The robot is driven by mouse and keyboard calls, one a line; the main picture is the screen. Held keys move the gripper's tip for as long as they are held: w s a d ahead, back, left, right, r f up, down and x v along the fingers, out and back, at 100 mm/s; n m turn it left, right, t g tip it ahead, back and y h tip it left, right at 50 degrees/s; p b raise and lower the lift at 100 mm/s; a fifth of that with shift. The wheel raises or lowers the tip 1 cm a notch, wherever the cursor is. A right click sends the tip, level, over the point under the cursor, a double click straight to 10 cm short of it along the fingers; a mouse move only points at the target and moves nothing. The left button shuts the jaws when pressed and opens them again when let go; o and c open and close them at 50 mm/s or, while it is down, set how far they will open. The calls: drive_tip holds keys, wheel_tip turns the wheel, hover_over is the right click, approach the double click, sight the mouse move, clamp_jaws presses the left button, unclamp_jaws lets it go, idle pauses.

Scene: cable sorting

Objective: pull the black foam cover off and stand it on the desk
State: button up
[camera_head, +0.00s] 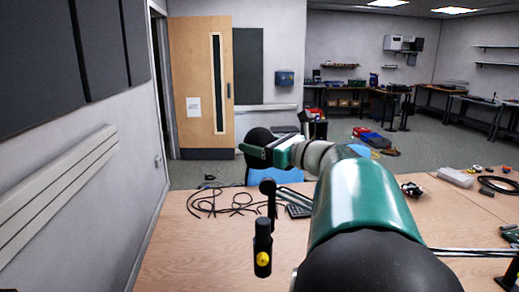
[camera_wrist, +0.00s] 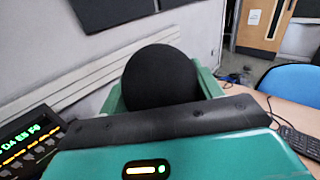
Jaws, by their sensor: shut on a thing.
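The black foam cover (camera_head: 259,139) is a round dark ball at the end of my arm, up above the desk. My gripper (camera_head: 256,152) is shut on it. In the wrist view the foam cover (camera_wrist: 160,75) sits between the two green fingers of my gripper (camera_wrist: 160,92), and its lower part is hidden by the gripper body. A black upright piece (camera_head: 265,225) with a small rounded top and a yellow spot stands nearer, lower than the cover and apart from it in the picture. The desk (camera_head: 190,250) is light wood.
Loose black cables (camera_head: 225,203) lie on the desk's far left, with a keyboard (camera_head: 298,211) beside them. A blue chair (camera_wrist: 292,80) stands behind the desk. A device with a green lit display (camera_wrist: 28,140) is at left in the wrist view. The desk's front left is bare.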

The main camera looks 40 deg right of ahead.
drive_tip(key=shift+r, duration=1.45)
drive_tip(key=shift+f, duration=0.1)
